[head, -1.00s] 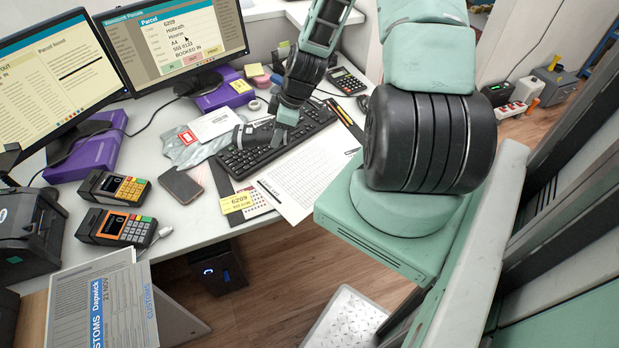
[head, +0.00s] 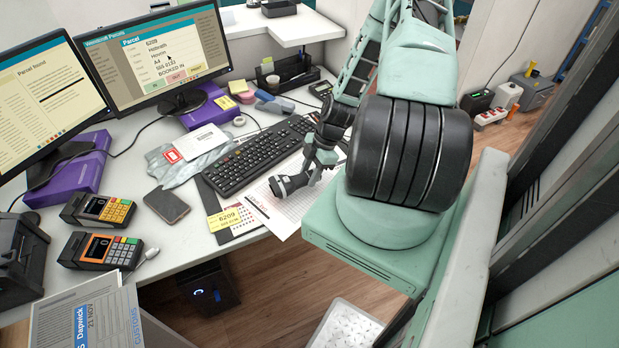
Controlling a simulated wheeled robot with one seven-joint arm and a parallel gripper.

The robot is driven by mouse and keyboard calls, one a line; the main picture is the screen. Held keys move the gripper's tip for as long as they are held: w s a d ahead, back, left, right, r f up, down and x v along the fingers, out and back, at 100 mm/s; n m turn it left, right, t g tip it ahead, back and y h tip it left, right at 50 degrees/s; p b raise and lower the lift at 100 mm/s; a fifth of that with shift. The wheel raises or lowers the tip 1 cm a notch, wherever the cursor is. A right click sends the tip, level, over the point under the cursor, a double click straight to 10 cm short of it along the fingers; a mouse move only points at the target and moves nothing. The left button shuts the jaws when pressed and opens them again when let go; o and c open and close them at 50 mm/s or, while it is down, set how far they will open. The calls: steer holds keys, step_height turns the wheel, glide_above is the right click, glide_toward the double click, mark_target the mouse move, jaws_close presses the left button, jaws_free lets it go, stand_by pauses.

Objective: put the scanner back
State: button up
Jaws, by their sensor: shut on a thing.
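My gripper (head: 312,176) is over the printed sheet (head: 258,212) at the right front of the counter. It is shut on a small dark device with a grey rim, which looks like the scanner (head: 286,187). The scanner points left and seems to be a little above the sheet, though its exact height is hard to tell. My forearm hides part of the area behind it. I cannot make out a holder for the scanner in this view.
The keyboard (head: 258,155) lies just behind and left of the gripper. A yellow 6209 label (head: 224,218), a phone (head: 167,205) and two card terminals (head: 100,250) are further left. Monitors (head: 165,55) stand behind. A pen tray (head: 290,72) is at the back.

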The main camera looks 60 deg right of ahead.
steer(key=shift+f, duration=1.25)
steer(key=shift+f, duration=0.2)
steer(key=o, duration=1.1)
steer(key=shift+r, duration=0.15)
steer(key=b+v, duration=0.1)
steer(key=v, duration=1.1)
